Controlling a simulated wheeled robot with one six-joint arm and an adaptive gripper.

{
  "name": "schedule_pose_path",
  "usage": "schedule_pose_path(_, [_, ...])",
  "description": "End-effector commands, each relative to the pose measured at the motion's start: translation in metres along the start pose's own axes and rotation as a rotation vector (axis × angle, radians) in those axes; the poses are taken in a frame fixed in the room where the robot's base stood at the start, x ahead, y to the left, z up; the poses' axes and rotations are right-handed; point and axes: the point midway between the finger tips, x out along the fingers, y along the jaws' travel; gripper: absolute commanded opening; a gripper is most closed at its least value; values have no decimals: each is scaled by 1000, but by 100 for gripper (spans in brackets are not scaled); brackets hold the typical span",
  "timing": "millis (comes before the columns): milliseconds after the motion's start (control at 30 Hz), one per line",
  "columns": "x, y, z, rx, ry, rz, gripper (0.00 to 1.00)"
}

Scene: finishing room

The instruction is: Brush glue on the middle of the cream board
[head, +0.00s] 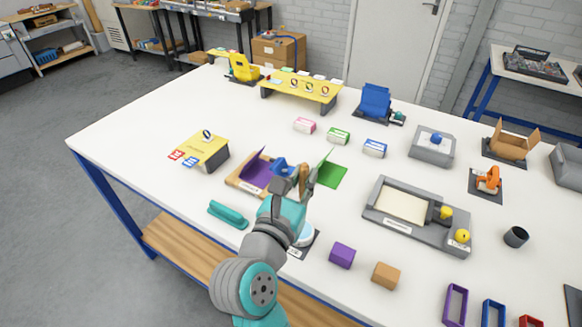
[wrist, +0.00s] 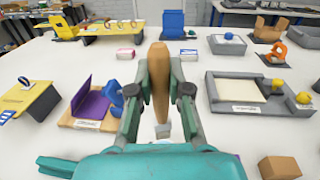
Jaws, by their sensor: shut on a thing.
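The cream board (head: 402,206) lies flat in a grey tray (head: 372,212), right of my gripper; it also shows in the wrist view (wrist: 237,90). No glue is discernible on it at this size. My gripper (head: 297,188) is shut on a brush with a brown wooden handle (wrist: 158,75). The handle stands upright between the fingers, and a small pale end (wrist: 162,130) shows below. The brush is above the table, apart from the board. A round white and blue thing (head: 304,238) on a dark mat is partly hidden by my arm; I cannot tell what it is.
Yellow knobs (head: 462,236) sit at the tray's right end. A purple block (head: 342,255) and an orange-brown block (head: 386,275) stand in front of it. A black cup (head: 515,237) is to its right. A wooden base with a purple panel (head: 254,172) stands left of my gripper.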

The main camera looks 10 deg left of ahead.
Motion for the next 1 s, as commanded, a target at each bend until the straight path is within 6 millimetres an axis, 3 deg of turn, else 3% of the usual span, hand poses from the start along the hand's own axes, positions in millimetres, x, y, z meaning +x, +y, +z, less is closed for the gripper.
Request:
schedule_pose_path(600, [0,0,-51,-1,0,0,0])
schedule_pose_path(1000, [0,0,-57,0,0,1,0])
